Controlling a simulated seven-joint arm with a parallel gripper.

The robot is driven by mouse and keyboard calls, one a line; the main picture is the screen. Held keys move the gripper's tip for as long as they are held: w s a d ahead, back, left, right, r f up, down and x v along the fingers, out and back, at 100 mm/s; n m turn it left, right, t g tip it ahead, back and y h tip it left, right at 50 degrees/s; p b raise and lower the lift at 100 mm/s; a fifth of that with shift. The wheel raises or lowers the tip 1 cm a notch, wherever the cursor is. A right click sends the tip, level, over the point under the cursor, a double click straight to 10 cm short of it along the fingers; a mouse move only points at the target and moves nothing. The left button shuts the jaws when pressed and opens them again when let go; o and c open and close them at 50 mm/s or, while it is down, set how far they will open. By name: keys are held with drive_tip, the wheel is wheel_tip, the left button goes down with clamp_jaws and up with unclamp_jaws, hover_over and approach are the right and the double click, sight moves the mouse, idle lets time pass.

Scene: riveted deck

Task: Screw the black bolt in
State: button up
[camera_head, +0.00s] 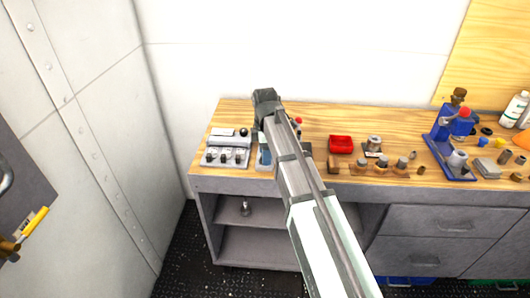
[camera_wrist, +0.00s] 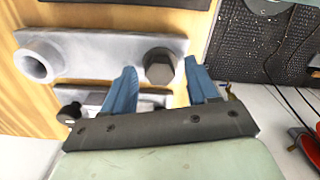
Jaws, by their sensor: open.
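In the wrist view, a black hex-headed bolt (camera_wrist: 160,66) stands on the right part of a grey plate (camera_wrist: 105,52). A hollow grey boss (camera_wrist: 36,61) rises at the plate's left end. My gripper (camera_wrist: 161,72) is open, its two blue fingers on either side of the bolt head in this view. Gaps show between the fingers and the head, and I see no contact; their relative height is unclear. How deep the bolt sits is hidden. In the head view, my arm covers much of this spot, and I cannot pick out the bolt there.
A grey panel with several dark knobs (camera_head: 226,156) lies on the workbench left of my arm. A red tray (camera_head: 341,144), a wooden block with several pegs (camera_head: 378,167) and a blue stand (camera_head: 440,150) lie to the right. A dark knob (camera_wrist: 70,112) is near my left finger.

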drive_tip(key=c, duration=1)
drive_tip(key=shift+c, duration=0.2)
drive_tip(key=shift+m, duration=0.3)
